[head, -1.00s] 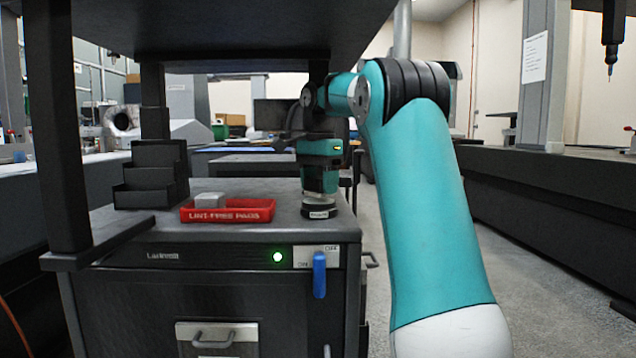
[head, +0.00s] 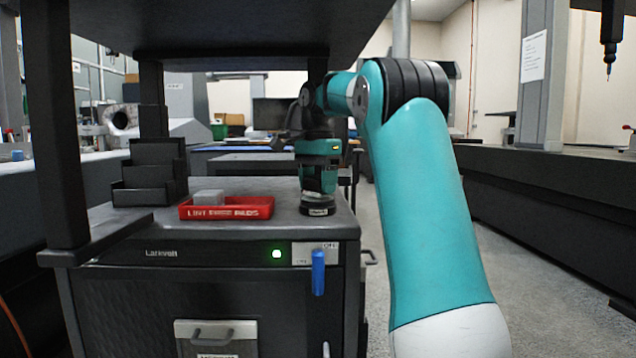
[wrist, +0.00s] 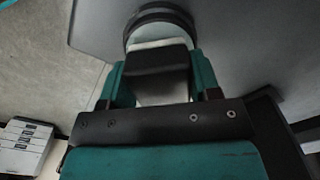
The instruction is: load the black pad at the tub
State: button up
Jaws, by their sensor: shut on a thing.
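My gripper (head: 318,194) points down over the right part of the dark cabinet top. It is shut on a block with a black face, the black pad (wrist: 157,68), with pale parts above and below it in the wrist view. Directly under it stands the tub (head: 319,210), a low round black container with a small white label. The tub's dark round rim (wrist: 160,13) also shows past the pad in the wrist view. The pad is at or just above the tub. Whether they touch is hidden.
A red tray (head: 226,213) marked for lint-free pads, holding a pale block (head: 208,197), lies left of the tub. A stepped black rack (head: 152,172) stands behind it at left. A dark shelf (head: 230,35) hangs overhead. A blue lever (head: 318,272) is on the cabinet front.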

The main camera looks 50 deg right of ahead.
aim_at(318, 177)
jog(key=shift+f+b, duration=0.35)
jog(key=shift+f, duration=0.1)
dwell(1.1)
notch_tip(318, 177, up, 7)
jog(key=p, duration=0.7)
jog(key=shift+r, duration=0.1)
dwell(0.4)
